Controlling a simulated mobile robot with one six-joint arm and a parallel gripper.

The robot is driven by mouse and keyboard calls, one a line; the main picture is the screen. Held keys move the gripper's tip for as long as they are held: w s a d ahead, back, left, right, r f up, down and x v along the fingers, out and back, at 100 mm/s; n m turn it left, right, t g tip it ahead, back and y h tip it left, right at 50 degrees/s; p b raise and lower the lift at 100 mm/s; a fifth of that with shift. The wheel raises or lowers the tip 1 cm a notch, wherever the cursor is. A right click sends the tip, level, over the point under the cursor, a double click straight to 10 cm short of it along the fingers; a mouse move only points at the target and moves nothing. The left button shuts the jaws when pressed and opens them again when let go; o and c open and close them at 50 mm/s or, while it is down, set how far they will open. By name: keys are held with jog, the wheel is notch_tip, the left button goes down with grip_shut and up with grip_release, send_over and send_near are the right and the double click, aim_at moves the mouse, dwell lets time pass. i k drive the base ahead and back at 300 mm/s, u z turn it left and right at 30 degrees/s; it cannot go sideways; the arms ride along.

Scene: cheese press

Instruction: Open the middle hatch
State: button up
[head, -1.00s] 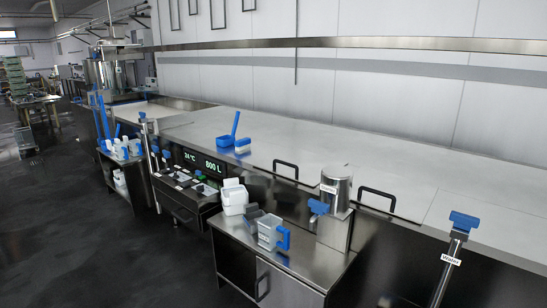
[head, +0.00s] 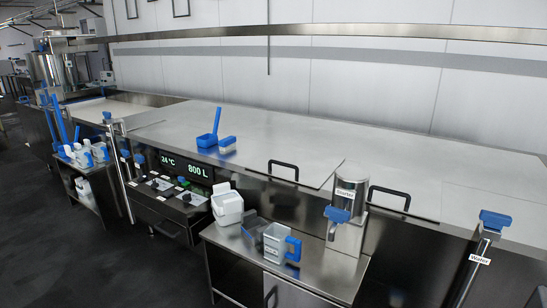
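The long steel vat is covered by flat hatch panels, all lying shut. One wide panel (head: 270,135) has a black bar handle (head: 284,170) at its front edge. The panel to its right (head: 395,178) has a second black bar handle (head: 389,197). A seam runs between these two panels. Which of them is the middle hatch I cannot tell for certain. My gripper is not in view.
A blue scoop (head: 208,138) and a blue-and-white brush (head: 227,145) lie on the wide panel. A steel side table (head: 240,243) in front holds a starter canister (head: 350,195), a white container (head: 227,207) and a jug (head: 275,243). A water post (head: 479,260) stands at the right.

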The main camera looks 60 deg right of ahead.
aim_at(308, 168)
jog(key=z, duration=0.2)
jog(key=i, duration=0.95)
jog(key=z, duration=0.25)
